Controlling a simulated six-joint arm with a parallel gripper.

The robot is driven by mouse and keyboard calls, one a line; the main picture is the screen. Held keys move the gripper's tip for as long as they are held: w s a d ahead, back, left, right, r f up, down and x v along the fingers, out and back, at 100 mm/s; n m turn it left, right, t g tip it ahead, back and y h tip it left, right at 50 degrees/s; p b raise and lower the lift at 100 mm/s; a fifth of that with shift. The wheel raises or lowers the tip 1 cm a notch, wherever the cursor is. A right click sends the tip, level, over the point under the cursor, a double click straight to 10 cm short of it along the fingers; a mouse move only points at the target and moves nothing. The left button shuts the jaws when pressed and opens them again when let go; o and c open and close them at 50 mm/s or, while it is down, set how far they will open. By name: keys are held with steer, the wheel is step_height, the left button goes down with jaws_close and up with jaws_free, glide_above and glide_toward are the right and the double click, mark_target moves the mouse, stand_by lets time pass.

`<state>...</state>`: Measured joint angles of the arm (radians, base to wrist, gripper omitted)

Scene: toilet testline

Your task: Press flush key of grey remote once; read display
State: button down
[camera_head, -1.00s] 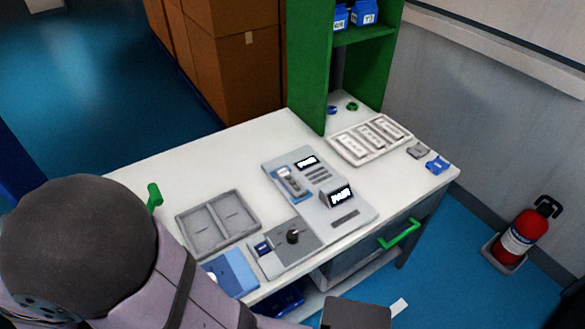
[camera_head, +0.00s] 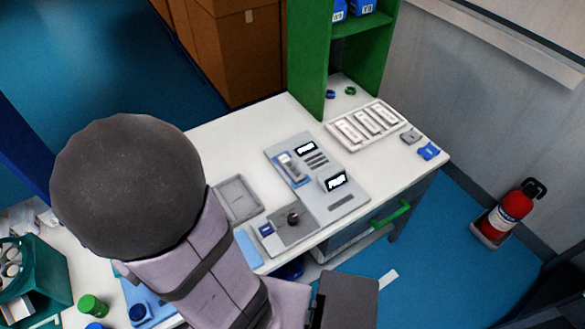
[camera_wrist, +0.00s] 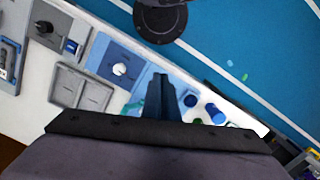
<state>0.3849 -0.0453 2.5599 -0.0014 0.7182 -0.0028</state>
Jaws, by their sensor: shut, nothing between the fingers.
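The grey remote (camera_head: 290,168) lies in a blue holder on the grey test panel (camera_head: 348,204) in the head view. Its keys are too small to tell apart. Two dark displays with white characters are on the panel, one at the back (camera_head: 306,148) and one on a raised block (camera_head: 336,181). I cannot read them surely. In the wrist view, a blue-edged holder, probably the remote's, is cut off at the left edge (camera_wrist: 8,58). My gripper (camera_wrist: 160,80) is shut and empty in the wrist view, over the bench's blue plates, well away from the remote. The head view does not show its fingertips.
A knob panel (camera_head: 277,236) and a grey tray (camera_head: 239,198) are near the remote. A white tray with several pieces (camera_head: 366,125) and a green shelf (camera_head: 312,65) stand behind. A teal rack (camera_head: 35,285) and green-capped container (camera_head: 93,306) are at left. A fire extinguisher (camera_head: 510,214) stands on the floor.

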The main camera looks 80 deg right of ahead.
steer(key=s+d+f+m+b, duration=0.1)
steer(key=s+d+f+m, duration=0.1)
steer(key=s+d+f, duration=0.4)
steer(key=s+d+f+m+b, duration=0.1)
steer(key=s+d+f+m, duration=0.2)
steer(key=s+d, duration=0.9)
steer(key=s+d+f+m+g+b, duration=0.1)
steer(key=s+d+f+m, duration=0.2)
steer(key=s+d+f, duration=0.6)
steer(key=shift+s+d+h, duration=0.1)
steer(key=shift+d+h, duration=0.2)
steer(key=shift+d, duration=0.45)
steer(key=d+h, duration=0.1)
steer(key=d, duration=0.2)
steer(key=d+n+h, duration=0.1)
steer(key=d, duration=0.3)
steer(key=shift+d+f, duration=0.1)
steer(key=w+d+r+n+t+h, duration=0.6)
steer(key=w+d+r, duration=0.3)
steer(key=w+d, duration=0.3)
steer(key=d+n, duration=0.1)
steer(key=d, duration=0.1)
steer(key=shift+w+d+n, duration=0.15)
steer(key=shift+d+n, duration=0.25)
